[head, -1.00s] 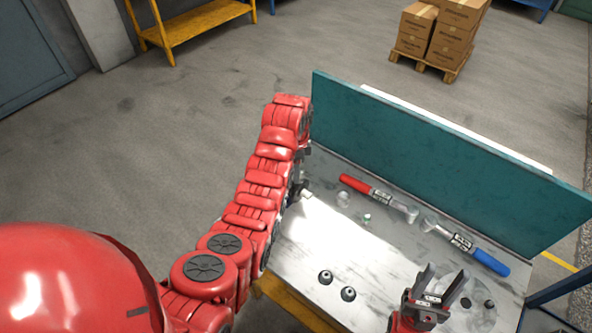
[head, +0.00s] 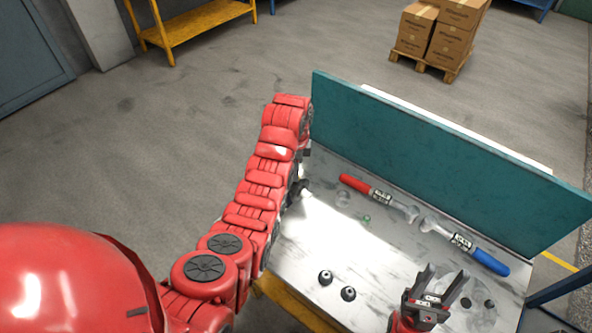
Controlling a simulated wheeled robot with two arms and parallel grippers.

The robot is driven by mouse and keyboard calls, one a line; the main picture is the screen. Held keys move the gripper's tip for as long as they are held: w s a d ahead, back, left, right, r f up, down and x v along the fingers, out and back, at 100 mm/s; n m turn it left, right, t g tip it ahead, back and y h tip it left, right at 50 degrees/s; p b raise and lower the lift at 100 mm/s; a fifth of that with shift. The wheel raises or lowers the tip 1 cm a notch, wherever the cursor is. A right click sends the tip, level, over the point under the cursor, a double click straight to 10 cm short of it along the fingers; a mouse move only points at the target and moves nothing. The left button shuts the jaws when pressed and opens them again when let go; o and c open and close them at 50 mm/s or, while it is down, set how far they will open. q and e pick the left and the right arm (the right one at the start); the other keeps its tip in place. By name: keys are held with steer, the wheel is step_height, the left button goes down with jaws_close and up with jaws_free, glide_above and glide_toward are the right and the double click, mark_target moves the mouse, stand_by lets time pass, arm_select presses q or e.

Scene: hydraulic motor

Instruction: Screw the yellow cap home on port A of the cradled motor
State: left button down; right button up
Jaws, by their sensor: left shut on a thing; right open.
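My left arm reaches across the left end of the bench. Its gripper (head: 303,187) shows only as a small dark and grey piece past the arm's edge. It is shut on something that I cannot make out. My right gripper (head: 442,275) is open and points up the bench at the front right, with nothing between its fingers. I cannot make out the cradled motor, its port A or the yellow cap; my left arm covers part of the bench's left side.
A red-handled tool (head: 366,187) and a blue-handled tool (head: 490,262) lie along the teal back panel (head: 430,150). Two dark conical pieces (head: 326,277) stand near the front edge. A small green piece (head: 366,219) lies mid-bench.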

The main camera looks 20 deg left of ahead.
arm_select(q)
steer(key=m, duration=0.4)
steer(key=m, duration=0.4)
steer(key=shift+m, duration=0.4)
steer(key=c, duration=0.9)
jaws_free()
steer(key=shift+f, duration=0.1)
